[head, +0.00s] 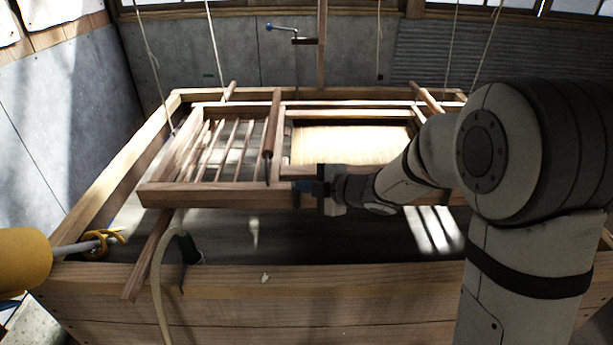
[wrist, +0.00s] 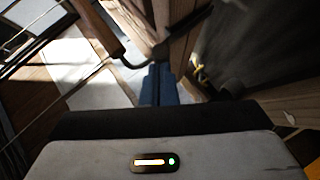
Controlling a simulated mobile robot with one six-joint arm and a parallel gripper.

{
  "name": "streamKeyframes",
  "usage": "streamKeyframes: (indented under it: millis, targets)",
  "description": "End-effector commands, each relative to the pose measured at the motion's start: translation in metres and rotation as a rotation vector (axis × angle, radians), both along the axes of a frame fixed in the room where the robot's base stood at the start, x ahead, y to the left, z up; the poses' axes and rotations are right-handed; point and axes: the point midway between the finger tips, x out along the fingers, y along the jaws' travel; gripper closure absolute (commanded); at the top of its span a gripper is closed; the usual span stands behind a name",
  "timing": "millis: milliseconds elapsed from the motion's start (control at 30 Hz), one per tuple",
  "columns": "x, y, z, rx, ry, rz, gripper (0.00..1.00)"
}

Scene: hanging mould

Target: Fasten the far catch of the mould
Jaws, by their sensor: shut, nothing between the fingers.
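The mould (head: 215,195) is a wooden frame hanging level on ropes over a wooden vat, with slats on its left and a pale, sunlit screen (head: 350,144) on its right. A brown wooden handle (head: 272,122) on a dark metal rod stands over the frame between the two parts. The wrist view shows a brown grip (wrist: 95,30) with a bent dark rod running towards my fingertips. My gripper (head: 303,186) is shut and empty at the mould's front rail; its blue fingers (wrist: 158,82) appear close to the rod, but contact is unclear. I cannot clearly identify the far catch.
The vat's front wall (head: 290,280) runs below the mould. A pale hose (head: 160,275) hangs over it at left, near a yellow cylinder (head: 22,260) with a grey rod. A blue-handled crank (head: 283,28) shows at the back. Ropes hang around the mould.

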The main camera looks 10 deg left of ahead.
Motion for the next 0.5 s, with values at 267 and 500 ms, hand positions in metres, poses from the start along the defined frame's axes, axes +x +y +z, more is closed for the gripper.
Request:
streamKeyframes:
  millis: [267,500]
  targets:
    - [-0.0016,0.007,0.0001,-0.004,0.024,0.013,1.0]
    - [-0.0022,0.008,0.0001,-0.004,0.023,0.014,1.0]
